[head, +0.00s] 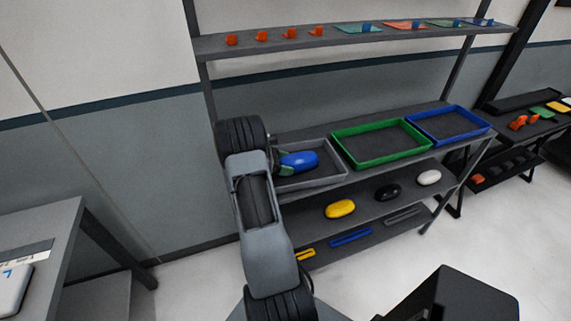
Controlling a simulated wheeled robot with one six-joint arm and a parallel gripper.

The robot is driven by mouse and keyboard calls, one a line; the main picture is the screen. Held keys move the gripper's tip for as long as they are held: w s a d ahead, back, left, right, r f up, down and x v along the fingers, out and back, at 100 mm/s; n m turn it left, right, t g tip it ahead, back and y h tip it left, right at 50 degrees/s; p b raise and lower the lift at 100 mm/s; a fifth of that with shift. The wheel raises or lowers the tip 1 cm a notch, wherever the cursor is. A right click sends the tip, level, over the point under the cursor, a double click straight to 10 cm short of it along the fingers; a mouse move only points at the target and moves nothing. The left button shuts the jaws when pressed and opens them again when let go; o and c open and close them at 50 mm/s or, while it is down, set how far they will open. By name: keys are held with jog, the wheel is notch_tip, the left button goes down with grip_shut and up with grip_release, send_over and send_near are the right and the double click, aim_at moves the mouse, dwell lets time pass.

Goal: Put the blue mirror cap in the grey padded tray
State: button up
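The blue mirror cap (300,161) is a glossy rounded shell in the head view, seen over the inside of the grey padded tray (327,182) on the middle shelf. I cannot tell whether it rests on the tray's padding or hangs just above it. My gripper (284,161) reaches in from the left, with green fingers at the cap's left end. The fingers are partly hidden by my arm and the cap, so their grip is unclear.
A green tray (340,148) and a blue tray (485,126) stand to the right. Yellow (340,209), black (387,192) and white (429,177) caps lie on the shelf below. An upper shelf (400,38) holds small orange and blue pieces. A table (45,225) stands at left.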

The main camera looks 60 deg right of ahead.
jog(key=o, duration=0.4)
jog(key=shift+r, duration=0.1)
jog(key=b+v, duration=0.2)
jog(key=v, duration=0.9)
jog(key=shift+w+a+b, duration=0.1)
jog(key=shift+b, duration=0.3)
jog(key=shift+w+a+r, duration=0.3)
jog(key=shift+a, duration=0.1)
jog(key=s+a+r+m+t+y, duration=0.2)
jog(key=a+t, duration=0.3)
jog(key=a, duration=0.6)
jog(key=s+a+r+m+t+y, duration=0.3)
jog(key=s+a+m+t+y, duration=0.1)
jog(key=a, duration=0.8)
jog(key=s+a+r+m+t+y, duration=0.2)
jog(key=s+a+r+t, duration=0.1)
jog(key=a, duration=0.8)
jog(key=shift+s+a+m+t+y, duration=0.2)
jog(key=shift+s+t, duration=0.1)
jog(key=shift+t, duration=0.35)
jog(key=shift+s+a+m+t+y, duration=0.2)
jog(key=shift+s+t, duration=0.1)
jog(key=shift+t, duration=0.35)
